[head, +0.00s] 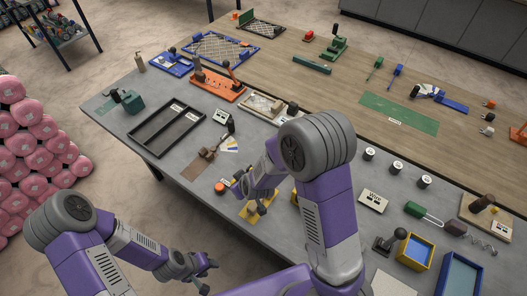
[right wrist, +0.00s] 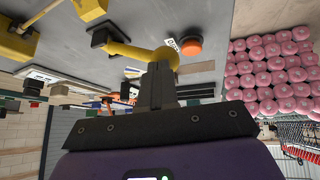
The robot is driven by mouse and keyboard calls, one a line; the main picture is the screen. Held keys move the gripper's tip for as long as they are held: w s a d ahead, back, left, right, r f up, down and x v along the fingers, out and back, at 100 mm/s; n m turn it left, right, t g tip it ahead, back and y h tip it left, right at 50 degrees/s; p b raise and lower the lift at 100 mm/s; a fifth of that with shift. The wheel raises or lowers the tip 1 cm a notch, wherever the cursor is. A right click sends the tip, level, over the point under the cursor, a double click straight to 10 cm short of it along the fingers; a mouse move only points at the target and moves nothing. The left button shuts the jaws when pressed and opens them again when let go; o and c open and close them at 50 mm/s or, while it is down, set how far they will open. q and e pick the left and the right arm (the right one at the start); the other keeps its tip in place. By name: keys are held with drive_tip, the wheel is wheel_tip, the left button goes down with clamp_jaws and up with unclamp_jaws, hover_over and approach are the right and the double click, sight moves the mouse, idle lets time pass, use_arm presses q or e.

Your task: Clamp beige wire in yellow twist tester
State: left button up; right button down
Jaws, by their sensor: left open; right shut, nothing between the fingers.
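The yellow twist tester (head: 251,213) stands on the grey table near its front edge, partly hidden by my right arm. In the right wrist view, a yellow arm-like part (right wrist: 131,51) with a dark end lies just beyond my right gripper (right wrist: 160,68). The fingers are shut with nothing between them and overlap the yellow part in the picture; I cannot tell if they touch it. My left gripper (head: 207,274) is open and empty, off the table's front edge at lower left. I cannot make out the beige wire in either view.
An orange button (head: 221,187) sits left of the tester and also shows in the right wrist view (right wrist: 191,46). A black tray (head: 168,132), a brown piece (head: 207,153) and an orange fixture (head: 214,86) lie further left and back. A cream box (head: 373,201) stands to the right.

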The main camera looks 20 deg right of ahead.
use_arm(q)
drive_tip(key=shift+s+f, duration=0.1)
drive_tip(key=shift+f, duration=0.05)
use_arm(e)
drive_tip(key=shift+s+a+f, duration=0.15)
drive_tip(key=shift+a+f, duration=0.05)
drive_tip(key=shift+f, duration=0.1)
